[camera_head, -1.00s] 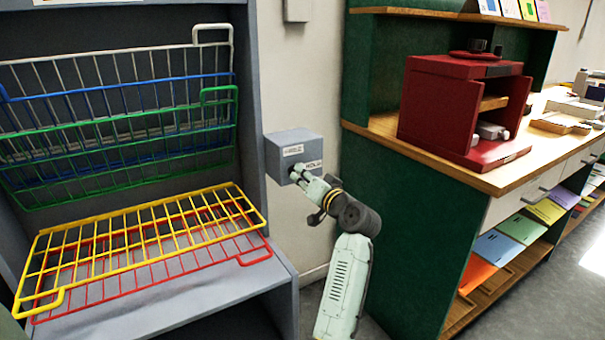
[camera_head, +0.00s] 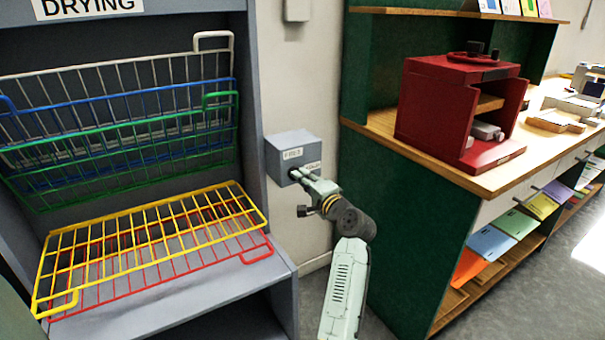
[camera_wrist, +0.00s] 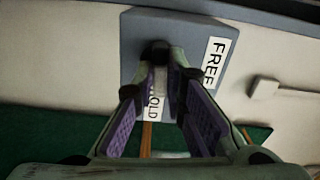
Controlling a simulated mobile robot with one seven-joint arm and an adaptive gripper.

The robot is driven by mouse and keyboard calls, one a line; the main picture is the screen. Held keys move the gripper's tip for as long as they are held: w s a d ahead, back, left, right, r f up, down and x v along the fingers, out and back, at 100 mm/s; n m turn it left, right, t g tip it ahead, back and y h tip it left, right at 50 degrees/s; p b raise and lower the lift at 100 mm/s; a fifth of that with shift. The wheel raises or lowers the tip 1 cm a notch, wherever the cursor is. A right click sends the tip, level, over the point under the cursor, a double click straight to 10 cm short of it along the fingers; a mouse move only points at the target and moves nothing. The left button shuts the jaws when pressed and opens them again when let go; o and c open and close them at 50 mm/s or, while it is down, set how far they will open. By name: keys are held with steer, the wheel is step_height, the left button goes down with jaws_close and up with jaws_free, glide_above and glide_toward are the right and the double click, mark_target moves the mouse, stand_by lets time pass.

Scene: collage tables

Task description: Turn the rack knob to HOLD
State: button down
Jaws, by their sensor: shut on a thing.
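The grey knob box (camera_head: 292,148) is fixed to the wall beside the drying rack; it also shows in the wrist view (camera_wrist: 190,28). It bears a FREE label (camera_wrist: 214,62) and a HOLD label (camera_wrist: 153,105), the latter partly hidden by my fingers. The dark rack knob (camera_wrist: 156,52) is at the tips of my gripper (camera_wrist: 160,62). My gripper (camera_head: 297,174) reaches the box front from the lower right and is shut on the knob. The knob's pointer direction is hidden.
The drying rack (camera_head: 262,205) at left holds white, blue and green wire shelves raised, with the yellow shelf (camera_head: 150,215) and red shelf (camera_head: 258,250) lowered. A wooden-topped counter (camera_head: 480,178) with a red cabinet (camera_head: 430,110) stands to the right.

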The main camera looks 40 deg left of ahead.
steer(key=shift+m+p, duration=0.35)
steer(key=shift+m, duration=0.25)
steer(key=c, duration=1.6)
jaws_free()
steer(key=shift+c, duration=0.2)
steer(key=v, duration=1.2)
